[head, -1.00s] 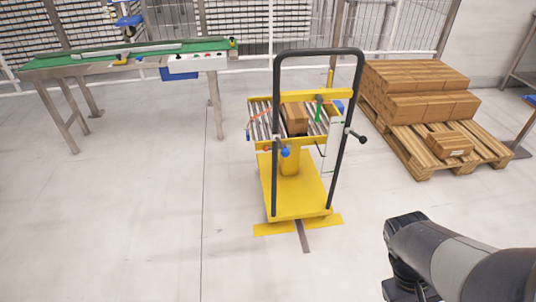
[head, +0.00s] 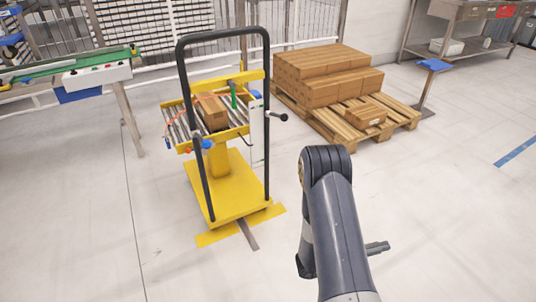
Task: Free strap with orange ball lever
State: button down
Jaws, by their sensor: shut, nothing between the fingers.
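A yellow cart (head: 225,190) with a roller top (head: 176,124) and a black hoop handle (head: 178,75) stands left of centre. A cardboard box (head: 212,112) sits on the rollers. A thin orange strap or line shows by the box; its path is too small to follow. A small red-orange ball (head: 189,151) is at the front left edge, beside a blue knob (head: 206,144). A black ball lever (head: 284,117) sticks out right, and a green handle (head: 234,96) stands behind the box. My arm is at lower right, apart from the cart; my gripper is not clearly visible.
A pallet (head: 335,130) with stacked cartons (head: 325,75) stands behind and right of the cart. A green conveyor (head: 60,68) is at the left. The floor before the cart is clear.

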notch_tip(320, 180, down, 12)
jog(key=w+a+n+t+y+b, duration=0.1)
jog(key=w+a+n+t+b, duration=0.1)
jog(key=n+t, duration=0.5)
jog(key=shift+w+t, duration=0.25)
jog(key=shift+t, duration=0.35)
jog(key=shift+a, duration=0.15)
